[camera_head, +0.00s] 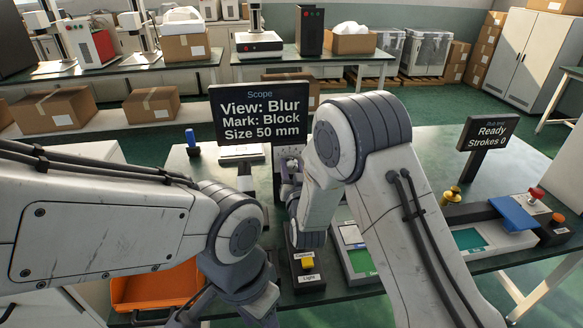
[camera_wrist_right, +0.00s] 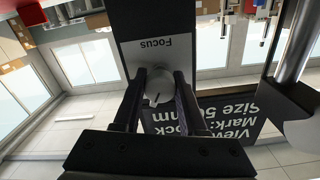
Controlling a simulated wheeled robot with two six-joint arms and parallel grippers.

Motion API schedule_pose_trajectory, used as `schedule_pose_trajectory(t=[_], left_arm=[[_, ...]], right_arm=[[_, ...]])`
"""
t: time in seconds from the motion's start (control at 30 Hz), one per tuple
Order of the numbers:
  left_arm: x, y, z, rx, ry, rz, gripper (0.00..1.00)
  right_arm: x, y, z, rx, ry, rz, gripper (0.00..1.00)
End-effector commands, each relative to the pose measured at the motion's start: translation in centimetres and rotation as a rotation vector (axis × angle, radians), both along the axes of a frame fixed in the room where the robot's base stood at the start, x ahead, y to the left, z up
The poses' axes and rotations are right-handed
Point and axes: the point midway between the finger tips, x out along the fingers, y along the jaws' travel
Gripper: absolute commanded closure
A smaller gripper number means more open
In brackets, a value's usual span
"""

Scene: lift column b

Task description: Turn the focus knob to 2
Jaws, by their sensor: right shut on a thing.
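In the right wrist view, which is upside down, a pale round focus knob (camera_wrist_right: 158,92) sits on a panel labelled "Focus" (camera_wrist_right: 160,45). My right gripper (camera_wrist_right: 160,80) has one finger on each side of the knob and is shut on it. A short dark mark shows on the knob's face; I can read no numbers around it. In the head view the scope's screen (camera_head: 260,115) reads "View: Blur, Mark: Block, Size 50 mm".
A capture button and light box (camera_head: 307,268) stands below my right wrist. A blue-handled item (camera_head: 191,143) stands left of the scope. An orange bin (camera_head: 155,288) is at the lower left. The rub test sign (camera_head: 489,131) and a blue plate (camera_head: 514,213) are at the right.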

Motion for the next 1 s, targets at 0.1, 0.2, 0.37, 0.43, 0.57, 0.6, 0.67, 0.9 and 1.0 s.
schedule_pose_trajectory(t=[0.1, 0.2, 0.37, 0.43, 0.57, 0.6, 0.67, 0.9, 1.0], left_arm=[[0.0, 0.0, -0.4, 0.000, 0.000, 0.000, 0.50], [0.0, 0.0, -0.8, 0.000, 0.000, 0.000, 0.50], [0.0, 0.0, -1.5, 0.000, 0.000, 0.000, 0.50], [0.0, 0.0, -1.8, 0.000, 0.000, 0.000, 0.50], [0.0, 0.0, -2.4, 0.000, 0.000, 0.000, 0.50], [0.0, 0.0, -2.5, 0.000, 0.000, 0.000, 0.50], [0.0, 0.0, -2.7, 0.000, 0.000, 0.000, 0.50], [0.0, 0.0, -3.3, 0.000, 0.000, 0.000, 0.50], [0.0, 0.0, -3.5, 0.000, 0.000, 0.000, 0.50]], right_arm=[[0.0, 0.0, 0.0, -0.047, -0.009, 0.001, 1.00], [0.0, 0.0, -0.1, -0.107, -0.019, 0.000, 1.00], [0.0, 0.1, -0.1, -0.237, -0.039, 0.000, 1.00], [0.0, 0.1, -0.1, -0.302, -0.049, 0.000, 1.00], [0.0, 0.1, -0.1, -0.425, -0.068, 0.000, 1.00], [0.0, 0.1, 0.0, -0.461, -0.074, 0.000, 1.00], [0.0, 0.1, 0.0, -0.517, -0.082, 0.000, 1.00], [0.0, 0.1, 0.0, -0.726, -0.114, 0.001, 1.00], [0.0, 0.1, 0.1, -0.800, -0.125, 0.001, 1.00]])
